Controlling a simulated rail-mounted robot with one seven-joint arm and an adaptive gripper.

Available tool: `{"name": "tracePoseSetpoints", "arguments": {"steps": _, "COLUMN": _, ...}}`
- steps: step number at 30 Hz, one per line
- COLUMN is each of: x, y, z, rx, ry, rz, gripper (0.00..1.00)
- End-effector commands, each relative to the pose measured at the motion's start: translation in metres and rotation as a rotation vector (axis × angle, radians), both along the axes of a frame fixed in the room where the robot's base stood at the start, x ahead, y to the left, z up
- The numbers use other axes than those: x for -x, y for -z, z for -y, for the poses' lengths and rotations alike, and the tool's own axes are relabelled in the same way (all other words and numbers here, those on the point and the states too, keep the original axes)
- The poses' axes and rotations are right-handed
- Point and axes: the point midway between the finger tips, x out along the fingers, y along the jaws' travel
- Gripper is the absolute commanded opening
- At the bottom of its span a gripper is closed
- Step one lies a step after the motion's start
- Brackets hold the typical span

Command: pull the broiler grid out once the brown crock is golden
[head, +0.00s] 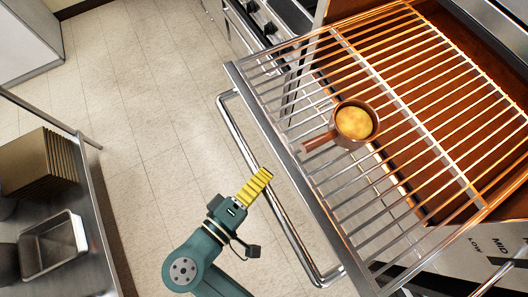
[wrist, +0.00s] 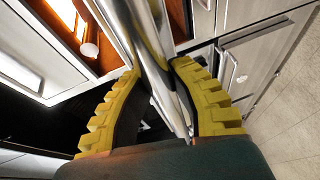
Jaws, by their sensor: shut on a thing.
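The broiler grid (head: 401,110) is a wire rack standing well out from the glowing orange broiler in the head view. The brown crock (head: 354,121) sits upright on it, its handle pointing left toward the grid's front edge. The crock's top is golden yellow. A metal handle bar (head: 290,230) runs along the grid's front. My gripper (head: 262,178), with yellow ribbed fingers, meets this bar near its middle. In the wrist view my gripper (wrist: 160,100) has a finger on each side of the shiny bar (wrist: 150,62) and is shut on it. The fingertips' contact is partly hidden.
A steel counter at left holds a stack of brown boards (head: 38,165) and an empty metal pan (head: 53,246). A panel marked LOW and MID (head: 492,247) is at lower right. A range with knobs (head: 262,18) stands behind. The tiled floor (head: 140,110) between is clear.

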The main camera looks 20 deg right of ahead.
Motion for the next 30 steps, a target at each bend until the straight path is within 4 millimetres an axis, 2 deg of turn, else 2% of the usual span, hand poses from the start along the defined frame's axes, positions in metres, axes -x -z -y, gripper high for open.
{"name": "tracePoseSetpoints", "arguments": {"steps": 8, "x": -0.0005, "y": 0.0008, "z": -0.0004, "rx": -0.001, "ry": -0.002, "rz": -0.001, "gripper": 0.0}}
{"name": "tracePoseSetpoints", "arguments": {"steps": 9, "x": -0.0005, "y": 0.0008, "z": -0.0004, "rx": -0.001, "ry": -0.002, "rz": -0.001, "gripper": 0.27}}
{"name": "tracePoseSetpoints", "arguments": {"steps": 13, "x": -0.0005, "y": 0.0007, "z": -0.0002, "rx": 0.0, "ry": -0.002, "rz": -0.001, "gripper": 0.52}}
{"name": "tracePoseSetpoints", "arguments": {"steps": 30, "x": 0.0, "y": 0.0002, "z": -0.0011, "rx": 0.0, "ry": -0.002, "rz": -0.001, "gripper": 0.52}}
